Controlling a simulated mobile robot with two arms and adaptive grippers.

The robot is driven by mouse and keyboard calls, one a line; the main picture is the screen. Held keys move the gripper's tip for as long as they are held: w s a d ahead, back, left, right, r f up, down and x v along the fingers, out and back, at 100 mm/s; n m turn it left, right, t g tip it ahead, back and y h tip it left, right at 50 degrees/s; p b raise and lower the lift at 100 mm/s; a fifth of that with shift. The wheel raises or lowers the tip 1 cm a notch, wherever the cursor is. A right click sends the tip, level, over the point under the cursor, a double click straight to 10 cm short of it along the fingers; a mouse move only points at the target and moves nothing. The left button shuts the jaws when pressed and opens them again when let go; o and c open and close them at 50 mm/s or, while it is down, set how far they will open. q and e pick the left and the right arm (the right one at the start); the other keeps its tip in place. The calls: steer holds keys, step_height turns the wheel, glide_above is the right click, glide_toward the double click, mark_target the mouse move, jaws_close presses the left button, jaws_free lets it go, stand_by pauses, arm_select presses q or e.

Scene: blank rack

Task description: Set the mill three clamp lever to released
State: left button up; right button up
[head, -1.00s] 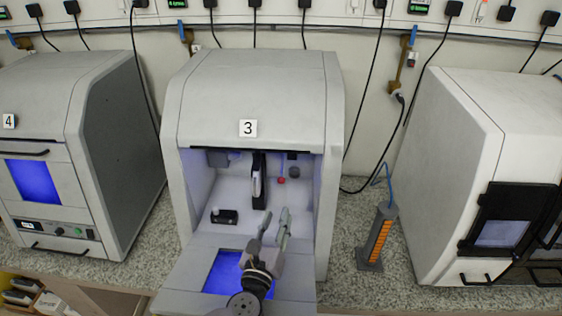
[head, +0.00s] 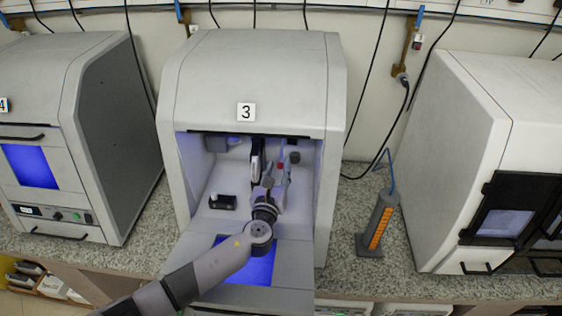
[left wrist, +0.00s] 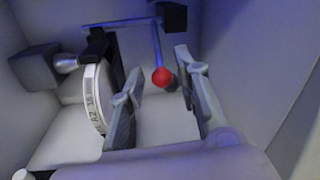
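Mill three (head: 246,75) is the grey machine marked 3, with its front door folded down and its chamber open. The clamp lever shows in the left wrist view as a thin rod with a red ball knob (left wrist: 161,77); the knob also shows in the head view (head: 280,166). My left gripper (head: 273,172) reaches into the chamber. In the left wrist view its two fingers (left wrist: 158,98) are apart, with the red knob seen between them. I cannot tell whether they touch it. My right gripper is not in view.
A white disc with printed marks (left wrist: 97,98) in a dark holder stands left of the fingers. A small black block with a knob (head: 222,202) sits on the chamber floor at left. The chamber walls are close on both sides. An orange-striped column (head: 379,227) stands outside at right.

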mark_target(280, 165)
arm_select(q)
steer(key=w, duration=0.1)
steer(key=w+b, duration=0.1)
steer(key=w, duration=0.2)
steer(key=shift+d, duration=0.25)
steer(key=shift+s, duration=0.1)
steer(key=shift+c, duration=0.2)
jaws_close()
